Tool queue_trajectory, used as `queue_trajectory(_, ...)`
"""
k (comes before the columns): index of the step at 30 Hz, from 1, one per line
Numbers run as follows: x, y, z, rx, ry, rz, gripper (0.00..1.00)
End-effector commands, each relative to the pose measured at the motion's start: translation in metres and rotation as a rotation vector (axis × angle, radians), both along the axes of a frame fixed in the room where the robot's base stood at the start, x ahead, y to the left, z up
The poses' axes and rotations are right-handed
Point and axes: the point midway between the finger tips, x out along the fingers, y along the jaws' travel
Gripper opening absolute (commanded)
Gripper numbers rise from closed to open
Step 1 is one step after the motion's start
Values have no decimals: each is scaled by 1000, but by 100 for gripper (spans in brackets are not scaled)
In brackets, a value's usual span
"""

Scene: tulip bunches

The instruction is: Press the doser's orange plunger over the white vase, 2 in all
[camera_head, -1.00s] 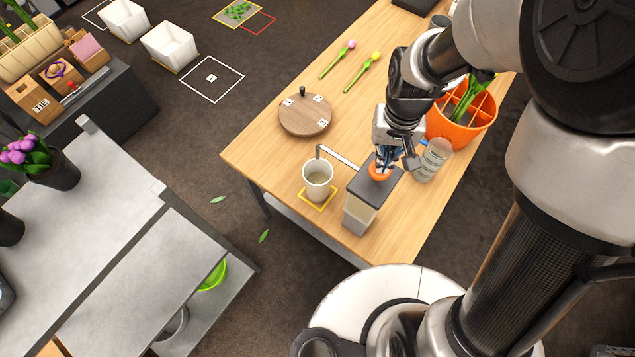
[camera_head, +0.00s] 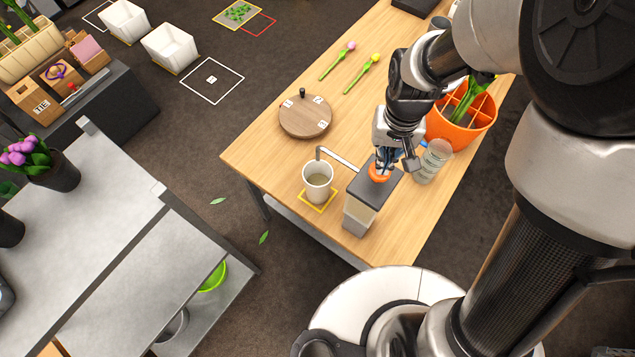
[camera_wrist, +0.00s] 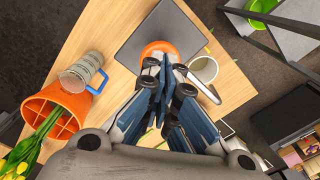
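The doser (camera_head: 362,211) is a box with a dark top and a clear lower part, standing near the table's front edge. Its orange plunger (camera_head: 379,178) is on top and shows in the wrist view (camera_wrist: 158,47), partly hidden by my fingers. A thin metal spout (camera_head: 340,158) runs left from the doser to above the white vase (camera_head: 318,184). The vase stands upright on a yellow-outlined square, with a greyish-beige surface inside; it also shows in the wrist view (camera_wrist: 203,69). My gripper (camera_head: 383,164) points down at the plunger, fingertips close together; contact is hard to tell.
A clear ribbed cup (camera_head: 433,161) with a blue handle stands right of the doser. Behind it is an orange divided pot (camera_head: 466,123) with stems. A round wooden board (camera_head: 305,117) and two tulips lie further back. The table's left part is mostly clear.

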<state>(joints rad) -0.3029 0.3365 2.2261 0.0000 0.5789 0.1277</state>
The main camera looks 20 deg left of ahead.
Motion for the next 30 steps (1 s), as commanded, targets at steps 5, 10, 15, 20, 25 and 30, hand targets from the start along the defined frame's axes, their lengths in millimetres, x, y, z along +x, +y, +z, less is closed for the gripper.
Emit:
queue_trajectory(5, 0, 0, 0, 0, 0, 0, 0)
queue_trajectory(10, 0, 0, -4, 0, 0, 0, 0)
queue_trajectory(15, 0, 0, -11, 0, 1, 0, 0)
queue_trajectory(20, 0, 0, -17, 0, 0, 0, 0)
queue_trajectory(25, 0, 0, -24, 0, 0, 0, 0)
queue_trajectory(30, 0, 0, -31, 0, 0, 0, 0)
